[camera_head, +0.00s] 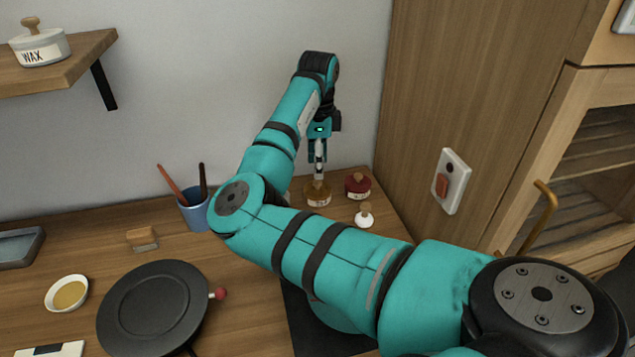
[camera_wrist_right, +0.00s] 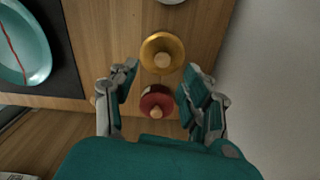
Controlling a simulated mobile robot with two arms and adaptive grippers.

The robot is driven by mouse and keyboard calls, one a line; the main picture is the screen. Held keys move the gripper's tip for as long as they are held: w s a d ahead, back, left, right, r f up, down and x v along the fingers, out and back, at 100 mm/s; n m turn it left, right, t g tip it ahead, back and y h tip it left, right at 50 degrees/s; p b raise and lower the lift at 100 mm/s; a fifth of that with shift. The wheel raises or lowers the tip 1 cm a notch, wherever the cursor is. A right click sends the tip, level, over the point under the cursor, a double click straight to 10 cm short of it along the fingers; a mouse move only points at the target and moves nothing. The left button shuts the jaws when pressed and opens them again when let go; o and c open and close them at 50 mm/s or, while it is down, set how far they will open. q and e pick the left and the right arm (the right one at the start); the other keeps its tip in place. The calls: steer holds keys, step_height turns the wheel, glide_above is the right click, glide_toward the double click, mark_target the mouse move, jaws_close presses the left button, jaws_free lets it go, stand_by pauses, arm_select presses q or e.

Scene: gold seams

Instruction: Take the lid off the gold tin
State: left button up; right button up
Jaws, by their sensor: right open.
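The gold tin (camera_head: 318,198) stands near the back right of the wooden worktop. Its round gold lid (camera_wrist_right: 152,43), with a pale wooden knob (camera_wrist_right: 162,60), is on it. My right gripper (camera_head: 318,160) points down above the tin in the head view. In the right wrist view its two fingers (camera_wrist_right: 160,72) are spread wide and empty, with the knob near the gap between the tips. No contact with the lid shows. My left gripper is in neither view.
A red tin (camera_head: 358,188) with a wooden knob stands close right of the gold tin. A small white jar (camera_head: 364,220) is in front. A blue cup with tools (camera_head: 193,212) stands left. The wooden cabinet (camera_head: 480,90) bounds the right side.

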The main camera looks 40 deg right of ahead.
mark_target(318, 181)
steer(key=shift+w+d+f+p, duration=0.1)
steer(key=shift+f+p, duration=0.1)
steer(key=shift+f, duration=1.2)
steer(key=shift+w+f+p, duration=0.1)
steer(key=shift+f+p, duration=0.1)
steer(key=shift+f, duration=1.15)
steer(key=c, duration=1)
